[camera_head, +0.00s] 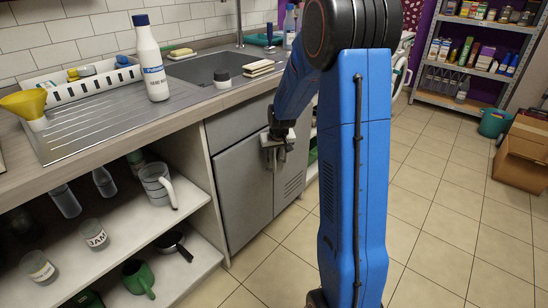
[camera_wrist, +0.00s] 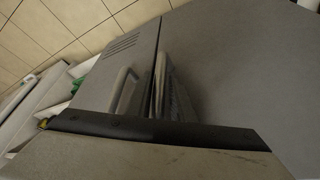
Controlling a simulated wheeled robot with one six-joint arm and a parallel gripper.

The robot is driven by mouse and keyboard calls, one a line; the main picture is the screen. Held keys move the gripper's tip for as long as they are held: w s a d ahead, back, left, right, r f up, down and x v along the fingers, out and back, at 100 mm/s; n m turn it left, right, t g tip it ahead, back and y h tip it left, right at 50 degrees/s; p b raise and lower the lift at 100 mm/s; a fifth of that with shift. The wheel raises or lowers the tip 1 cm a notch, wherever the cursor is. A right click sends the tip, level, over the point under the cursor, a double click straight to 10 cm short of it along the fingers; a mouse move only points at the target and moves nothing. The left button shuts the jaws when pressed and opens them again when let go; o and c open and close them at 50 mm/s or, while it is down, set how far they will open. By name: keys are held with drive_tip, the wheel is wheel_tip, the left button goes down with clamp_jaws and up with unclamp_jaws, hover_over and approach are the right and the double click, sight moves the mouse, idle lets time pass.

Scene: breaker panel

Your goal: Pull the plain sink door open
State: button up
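The plain sink door (camera_head: 241,192) is the left grey door of the sink cabinet, without slots. It looks shut or nearly so. In the wrist view the plain door (camera_wrist: 235,60) fills the right side. Its bar handle (camera_wrist: 159,82) stands near the seam, beside the slotted door's handle (camera_wrist: 122,92). The slotted door (camera_head: 291,172) is on the right in the head view. My gripper (camera_head: 276,143) is at the upper part of the doors, by the two handles. Its fingers are small and partly hidden by my arm. I cannot tell whether they grip the handle.
The countertop (camera_head: 190,98) with the sink (camera_head: 210,68) overhangs the cabinet. Open shelves (camera_head: 125,225) with jars and mugs are left of the plain door. The tiled floor (camera_head: 440,200) is clear at right. A cardboard box (camera_head: 524,155) stands farther back.

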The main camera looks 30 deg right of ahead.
clamp_jaws()
drive_tip(key=shift+s, duration=0.1)
